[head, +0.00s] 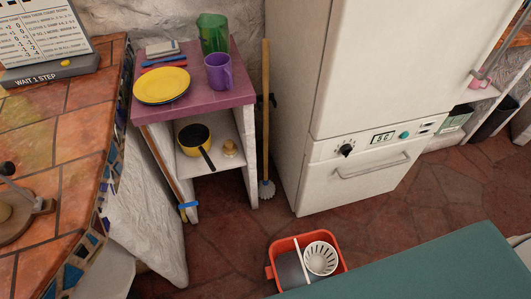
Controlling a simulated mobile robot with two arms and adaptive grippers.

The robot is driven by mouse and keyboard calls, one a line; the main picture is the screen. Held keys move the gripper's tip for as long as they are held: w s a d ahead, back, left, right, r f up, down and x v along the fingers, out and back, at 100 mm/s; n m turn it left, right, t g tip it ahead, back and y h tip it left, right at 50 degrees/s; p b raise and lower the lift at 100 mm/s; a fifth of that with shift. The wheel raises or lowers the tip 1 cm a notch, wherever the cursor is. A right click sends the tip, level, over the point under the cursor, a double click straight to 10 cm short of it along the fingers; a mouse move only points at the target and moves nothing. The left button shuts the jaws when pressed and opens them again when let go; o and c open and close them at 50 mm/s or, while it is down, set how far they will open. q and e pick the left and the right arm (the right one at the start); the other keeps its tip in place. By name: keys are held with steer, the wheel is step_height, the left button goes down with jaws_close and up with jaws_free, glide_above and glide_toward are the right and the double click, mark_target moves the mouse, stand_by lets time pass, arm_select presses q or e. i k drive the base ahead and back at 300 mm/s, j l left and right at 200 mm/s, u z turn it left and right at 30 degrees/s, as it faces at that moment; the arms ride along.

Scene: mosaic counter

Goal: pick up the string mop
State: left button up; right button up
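The string mop (266,120) stands upright in the narrow gap between the small shelf unit and the white fridge. Neither my left nor my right gripper is in view, and nothing is touching the mop.
The shelf unit (240,92) carries a yellow plate (161,85), purple mug (219,71) and green pitcher (212,33). The fridge (360,70) stands right. A red bucket (338,258) is on the floor before a teal surface (420,270). Tiled counter (60,110) at left.

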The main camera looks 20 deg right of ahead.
mark_target(267, 188)
steer(key=k+l+z, duration=0.15)
steer(key=z, duration=0.2)
steer(key=k+l+z, duration=0.1)
steer(key=l+z, duration=0.2)
steer(key=l, duration=0.15)
steer(key=k+l+z, duration=0.1)
steer(key=l+z, duration=0.25)
